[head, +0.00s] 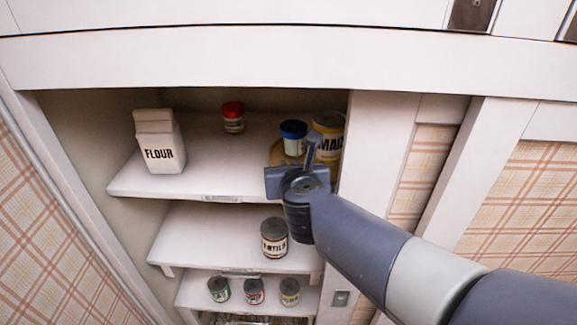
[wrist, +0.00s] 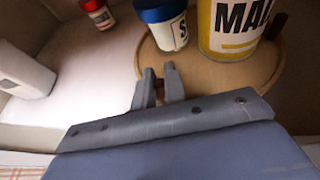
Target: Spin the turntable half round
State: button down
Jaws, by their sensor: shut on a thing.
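The turntable (wrist: 215,85) is a round tan board on the upper shelf. It carries a blue-lidded jar (wrist: 163,22) and a yellow-and-white "MAL" tin (wrist: 232,28). In the head view its left edge (head: 275,152) shows behind my gripper (head: 308,160), with the blue-lidded jar (head: 292,138) and the tin (head: 328,130) above it. In the wrist view my gripper (wrist: 159,82) is at the turntable's near left rim, shut on a small brown peg (wrist: 158,90) that is mostly hidden between the fingers. Another brown peg (wrist: 278,25) shows at the right rim, beside the tin.
A flour bag (head: 158,142) stands left on the upper shelf and a red-lidded jar (head: 233,117) at the back. Several cans, such as one on the middle shelf (head: 274,238), stand below. The cupboard's right post (head: 375,150) is close to my arm.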

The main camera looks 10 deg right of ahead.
dwell(0.3)
jog(key=c, duration=1.5)
grip_release()
jog(key=p+v, duration=0.4)
jog(key=v, duration=0.7)
jog(key=shift+p, duration=0.3)
jog(key=shift+w+d, duration=0.1)
jog(key=b+x, duration=0.4)
jog(key=x, duration=0.6)
jog(key=shift+f, duration=0.15)
jog(key=shift+w+b, duration=0.3)
jog(key=shift+w, duration=0.05)
